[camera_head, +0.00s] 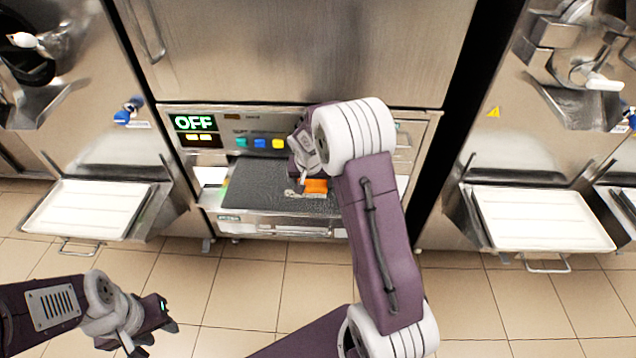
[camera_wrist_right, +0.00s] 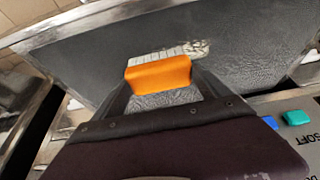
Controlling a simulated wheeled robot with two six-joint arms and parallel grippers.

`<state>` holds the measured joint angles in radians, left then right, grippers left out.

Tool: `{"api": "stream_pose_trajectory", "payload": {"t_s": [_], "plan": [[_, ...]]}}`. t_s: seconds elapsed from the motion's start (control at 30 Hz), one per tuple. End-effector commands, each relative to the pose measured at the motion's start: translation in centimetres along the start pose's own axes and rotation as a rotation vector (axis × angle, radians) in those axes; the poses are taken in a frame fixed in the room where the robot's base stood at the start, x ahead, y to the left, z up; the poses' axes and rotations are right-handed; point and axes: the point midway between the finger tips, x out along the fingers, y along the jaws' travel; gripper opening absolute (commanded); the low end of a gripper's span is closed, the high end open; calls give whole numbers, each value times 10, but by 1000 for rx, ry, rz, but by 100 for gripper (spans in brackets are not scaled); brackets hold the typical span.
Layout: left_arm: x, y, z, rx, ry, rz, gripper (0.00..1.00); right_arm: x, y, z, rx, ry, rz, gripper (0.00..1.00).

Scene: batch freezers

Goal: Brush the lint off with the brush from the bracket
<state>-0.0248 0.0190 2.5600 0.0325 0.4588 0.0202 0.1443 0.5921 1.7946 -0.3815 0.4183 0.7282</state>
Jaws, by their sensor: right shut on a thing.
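An orange brush (camera_head: 316,186) with pale bristles is held in my right gripper (camera_head: 308,178). In the right wrist view the brush (camera_wrist_right: 158,73) sits between the two fingers, bristles toward a dark grey, finely textured panel (camera_wrist_right: 95,62). A pale grey patch of lint (camera_wrist_right: 200,47) lies on the panel beside the bristle end. In the head view the panel (camera_head: 250,188) is at the lower front of the middle machine, with a pale strip of lint (camera_head: 296,193) by the brush. My left gripper (camera_head: 156,338) is open and empty over the floor. I cannot make out the bracket.
The middle machine has a lit OFF display (camera_head: 194,123) and coloured buttons (camera_head: 260,143) above the panel. A white tray (camera_head: 90,208) sticks out at the left machine and another (camera_head: 540,218) at the right one. The tiled floor in front is clear.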

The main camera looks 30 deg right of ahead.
Motion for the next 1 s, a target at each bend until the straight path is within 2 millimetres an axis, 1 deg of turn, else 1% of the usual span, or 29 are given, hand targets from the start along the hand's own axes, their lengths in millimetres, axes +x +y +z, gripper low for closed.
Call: {"api": "stream_pose_trajectory", "payload": {"t_s": [0.03,0.1,0.27,0.37,0.6,0.83,1.0], "plan": [[3,0,0,0,0,0,36,1,-6,0,-2,1,-1,53],[3,0,0,0,0,0,36,0,-11,0,-2,1,-1,53],[3,0,0,0,0,0,36,-1,-13,-1,0,1,0,53],[5,0,0,0,0,0,36,0,-17,0,-1,1,-1,53],[10,0,1,0,0,0,36,2,-42,1,-3,2,-2,53],[10,0,1,0,0,0,36,2,-49,1,0,0,-1,53],[10,0,1,0,0,0,36,2,-67,1,-2,-1,-1,53]]}}
